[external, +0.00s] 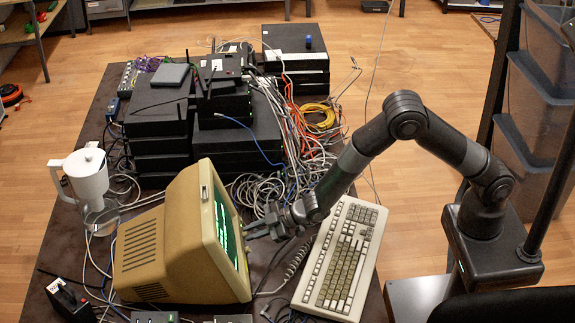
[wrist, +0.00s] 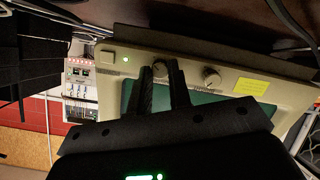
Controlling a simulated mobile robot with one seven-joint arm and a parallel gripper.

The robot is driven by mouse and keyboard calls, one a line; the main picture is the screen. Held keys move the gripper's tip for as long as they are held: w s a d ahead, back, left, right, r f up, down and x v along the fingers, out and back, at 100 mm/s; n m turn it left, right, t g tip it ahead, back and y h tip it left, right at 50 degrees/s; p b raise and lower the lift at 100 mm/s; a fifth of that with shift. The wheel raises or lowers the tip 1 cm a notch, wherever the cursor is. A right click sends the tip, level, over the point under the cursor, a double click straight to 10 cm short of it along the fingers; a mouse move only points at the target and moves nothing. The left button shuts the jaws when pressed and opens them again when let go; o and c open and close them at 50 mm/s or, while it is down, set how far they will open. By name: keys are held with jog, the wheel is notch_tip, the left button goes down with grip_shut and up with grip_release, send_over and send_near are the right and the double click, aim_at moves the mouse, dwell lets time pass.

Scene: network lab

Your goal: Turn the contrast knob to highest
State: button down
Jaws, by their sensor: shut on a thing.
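The beige monitor (external: 140,245) stands tilted on the table, its lit green screen (external: 226,225) facing my arm. My gripper (external: 257,229) reaches in to the front of the monitor from the right. In the wrist view the lower bezel (wrist: 235,72) carries two round knobs. My gripper (wrist: 162,72) has its black fingers on both sides of one knob (wrist: 160,68) and is shut on it. The other knob (wrist: 211,77) is free, to the right. Their labels are too small to read, so I cannot tell which is contrast.
A keyboard (external: 340,255) lies below my arm. Black network boxes (external: 160,120) and tangled cables (external: 270,190) fill the table behind it. A white jug (external: 88,175) stands left of the monitor. A square button (wrist: 106,57), green light (wrist: 125,59) and yellow sticker (wrist: 251,86) are on the bezel.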

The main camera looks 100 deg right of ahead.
jog(key=shift+f, duration=0.15)
jog(key=c, duration=1.3)
grip_release()
jog(key=v, duration=1.1)
jog(key=shift+w, duration=0.1)
